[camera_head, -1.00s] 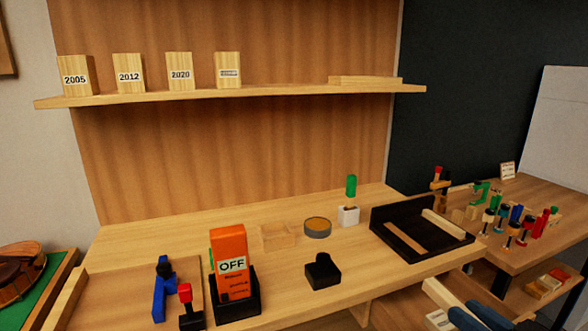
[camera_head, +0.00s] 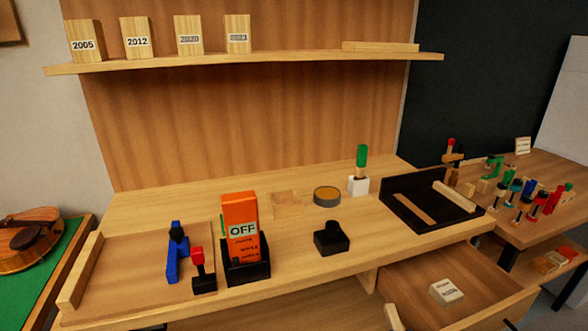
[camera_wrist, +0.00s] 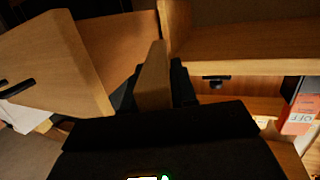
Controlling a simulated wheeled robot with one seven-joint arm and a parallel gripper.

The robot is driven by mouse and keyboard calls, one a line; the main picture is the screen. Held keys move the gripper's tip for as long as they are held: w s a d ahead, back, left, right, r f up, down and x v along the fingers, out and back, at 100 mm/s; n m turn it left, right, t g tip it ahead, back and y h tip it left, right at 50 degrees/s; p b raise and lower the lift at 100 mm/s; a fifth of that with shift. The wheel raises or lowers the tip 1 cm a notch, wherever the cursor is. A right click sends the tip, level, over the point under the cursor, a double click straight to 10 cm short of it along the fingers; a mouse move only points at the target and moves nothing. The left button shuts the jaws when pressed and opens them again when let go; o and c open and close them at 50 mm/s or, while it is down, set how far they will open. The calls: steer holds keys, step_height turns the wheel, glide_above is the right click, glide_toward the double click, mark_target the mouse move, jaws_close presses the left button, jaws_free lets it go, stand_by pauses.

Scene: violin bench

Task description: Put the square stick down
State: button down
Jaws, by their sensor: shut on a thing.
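The stick points away from the wrist, near wooden panels and an edge of the bench. Its lower part is hidden by the gripper.
An open drawer (camera_head: 410,287) under the bench holds a labelled block (camera_head: 446,291). A black tray (camera_head: 398,186) with two wooden strips stands at the bench's right. An orange OFF box (camera_head: 241,215) and a black block (camera_head: 331,238) stand further left.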

steer(key=shift+s+a+f, duration=0.3)
steer(key=shift+s+f, duration=0.05)
steer(key=shift+f, duration=0.1)
steer(key=s+f, duration=0.4)
steer(key=f, duration=0.1)
steer(key=shift+d, duration=0.25)
